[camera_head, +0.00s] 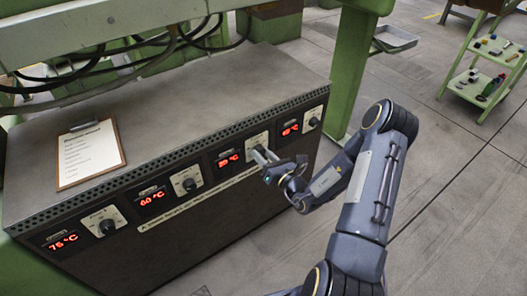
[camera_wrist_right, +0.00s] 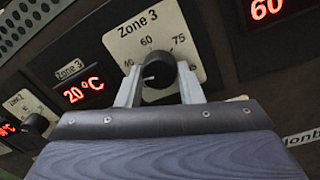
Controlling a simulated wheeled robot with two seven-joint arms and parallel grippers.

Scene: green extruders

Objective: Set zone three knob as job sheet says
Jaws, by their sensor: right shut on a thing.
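The zone three knob (camera_wrist_right: 160,68) is black and round, on a pale plate marked "Zone 3" with 60 and 75 on its scale. Its white mark points to the lower left. The display beside it (camera_wrist_right: 84,92) reads 20 °C. My right gripper (camera_wrist_right: 160,84) is shut on the knob, one finger on each side. In the head view my right gripper (camera_head: 264,156) is at the third panel and mostly hides the knob. The job sheet (camera_head: 91,152) lies on a clipboard on the cabinet top; its lines are too small to read. My left gripper is out of view.
The dark cabinet (camera_head: 230,100) has other knobs along its front: two to the left (camera_head: 108,227) (camera_head: 189,184) and one to the right (camera_head: 313,122). The left displays read 75 °C and 60 °C. A green post (camera_head: 352,60) and a green cart (camera_head: 482,65) stand to the right.

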